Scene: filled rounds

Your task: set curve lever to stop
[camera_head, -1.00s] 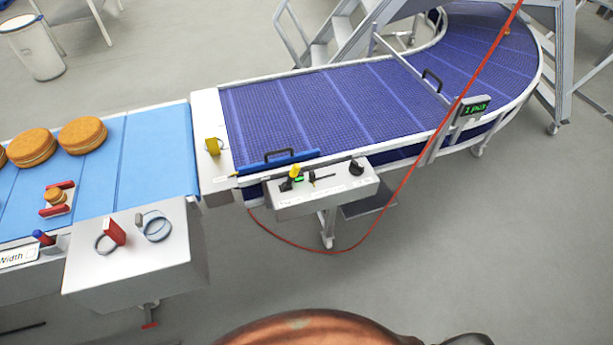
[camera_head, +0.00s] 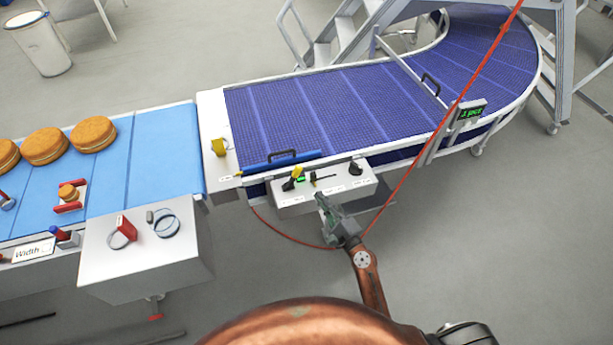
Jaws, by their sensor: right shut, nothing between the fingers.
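The control box (camera_head: 328,193) hangs on the near side of the blue curved conveyor (camera_head: 350,105). On its top is a yellow-tipped black lever (camera_head: 296,174), leaning up and to the right. A small slim black switch (camera_head: 313,178) and a black knob (camera_head: 356,168) are farther right. The labels are too small to read, so I cannot tell which position is stop. My right gripper (camera_head: 320,197) is shut and empty at the box's front edge, below and right of the yellow-tipped lever; contact is not clear. My left gripper is out of view.
A light-blue belt (camera_head: 150,150) at left carries several round cakes (camera_head: 93,134). A second white box (camera_head: 145,240) holds a red tag and coiled rings. A red cable (camera_head: 410,175) runs close to my right arm. A green display (camera_head: 471,111) stands on the curve's rail.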

